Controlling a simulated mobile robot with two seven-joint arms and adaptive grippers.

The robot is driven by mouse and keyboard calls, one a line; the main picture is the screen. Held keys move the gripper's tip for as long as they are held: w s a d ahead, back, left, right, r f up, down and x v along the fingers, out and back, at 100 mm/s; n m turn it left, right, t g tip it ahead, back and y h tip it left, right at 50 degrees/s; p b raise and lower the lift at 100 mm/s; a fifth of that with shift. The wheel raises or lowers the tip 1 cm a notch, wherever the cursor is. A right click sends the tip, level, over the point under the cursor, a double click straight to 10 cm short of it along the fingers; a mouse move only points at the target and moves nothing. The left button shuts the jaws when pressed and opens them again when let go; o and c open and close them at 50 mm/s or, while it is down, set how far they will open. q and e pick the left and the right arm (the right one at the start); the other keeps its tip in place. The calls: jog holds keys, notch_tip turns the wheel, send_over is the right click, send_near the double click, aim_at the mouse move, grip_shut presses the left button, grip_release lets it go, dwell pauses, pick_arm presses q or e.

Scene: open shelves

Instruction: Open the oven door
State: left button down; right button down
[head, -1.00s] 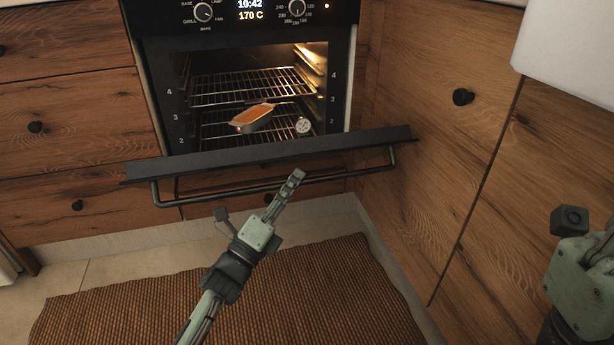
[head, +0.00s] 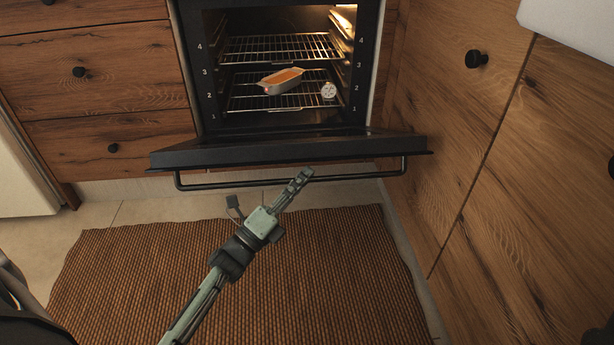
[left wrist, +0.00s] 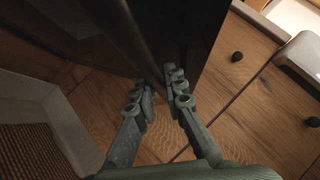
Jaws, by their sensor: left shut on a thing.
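The oven door (head: 250,154) is dark and hangs partly open, tilted down and outward below the lit oven cavity. Its bar handle (head: 225,185) runs along the door's outer side. My left gripper (head: 303,176) is shut on the handle right of its middle. In the left wrist view, the two fingers of my left gripper (left wrist: 160,92) close around the dark bar, and the dark door fills the area above. The exact contact is hard to see in the shadow. My right gripper is not in view.
Wooden drawers (head: 100,90) stand left, and wooden cabinets (head: 460,140) close in on the right. A brown rug (head: 330,270) covers the floor in front.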

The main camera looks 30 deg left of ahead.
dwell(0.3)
pick_arm(q)
jog(key=c, duration=1.6)
grip_release()
jog(key=shift+s, duration=0.1)
jog(key=shift+s+a+f, duration=1.35)
jog(key=shift+s+f, duration=0.55)
jog(key=shift+s, duration=0.5)
jog(key=shift+s+a+f, duration=1.35)
jog(key=shift+s+f, duration=0.6)
jog(key=shift+s, duration=0.5)
jog(key=shift+s+a+f, duration=1.35)
jog(key=shift+s+f, duration=0.55)
jog(key=shift+s, duration=0.5)
